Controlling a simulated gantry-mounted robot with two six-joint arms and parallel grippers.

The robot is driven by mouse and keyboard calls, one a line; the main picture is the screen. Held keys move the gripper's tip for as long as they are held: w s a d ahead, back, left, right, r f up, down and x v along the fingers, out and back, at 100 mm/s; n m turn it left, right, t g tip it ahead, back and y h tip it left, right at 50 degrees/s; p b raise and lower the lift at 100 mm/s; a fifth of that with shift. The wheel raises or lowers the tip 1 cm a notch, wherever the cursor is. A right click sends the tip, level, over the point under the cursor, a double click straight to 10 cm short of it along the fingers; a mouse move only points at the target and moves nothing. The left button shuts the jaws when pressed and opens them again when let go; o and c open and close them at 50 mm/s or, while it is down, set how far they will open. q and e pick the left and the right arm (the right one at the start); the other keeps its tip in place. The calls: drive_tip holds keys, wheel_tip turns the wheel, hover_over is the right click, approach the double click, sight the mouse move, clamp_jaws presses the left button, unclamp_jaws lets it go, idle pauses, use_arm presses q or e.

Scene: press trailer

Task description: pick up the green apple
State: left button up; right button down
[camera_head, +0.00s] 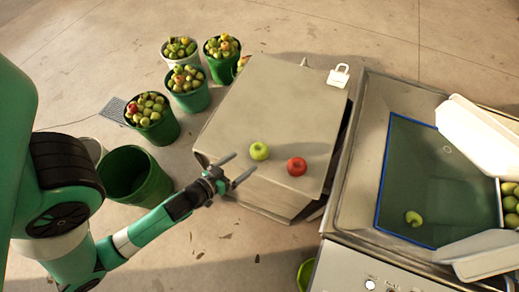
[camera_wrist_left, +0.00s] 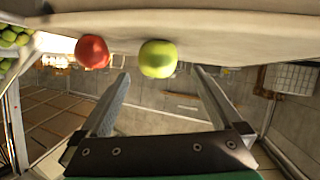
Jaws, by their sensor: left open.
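The green apple (camera_head: 259,151) sits on the flat grey metal top (camera_head: 262,105) near its front edge, with a red apple (camera_head: 297,166) to its right. My left gripper (camera_head: 237,169) is open and empty, just short of the green apple at the lower left, its two fingers pointing toward it. In the left wrist view the green apple (camera_wrist_left: 158,58) shows beyond the fingertips, roughly between their lines, and the red apple (camera_wrist_left: 92,52) is to its left. No contact shows. My right gripper is in neither view.
Several buckets of apples (camera_head: 152,110) stand on the floor at the left, with an empty green bucket (camera_head: 135,174) nearer. To the right is a metal basin (camera_head: 432,170) with a green apple piece inside. A white container (camera_head: 339,76) sits at the metal top's back right corner.

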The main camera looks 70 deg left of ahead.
sight(253, 156)
use_arm(q)
drive_tip(key=x, duration=0.4)
drive_tip(key=shift+w+a+b, duration=0.1)
drive_tip(key=shift+w+b, duration=0.15)
drive_tip(key=shift+b, duration=0.05)
drive_tip(key=b+x, duration=0.1)
drive_tip(key=x, duration=0.3)
drive_tip(key=shift+w, duration=0.25)
drive_tip(key=shift+w+a+f, duration=0.15)
drive_tip(key=shift+w, duration=0.2)
drive_tip(key=c, duration=1.3)
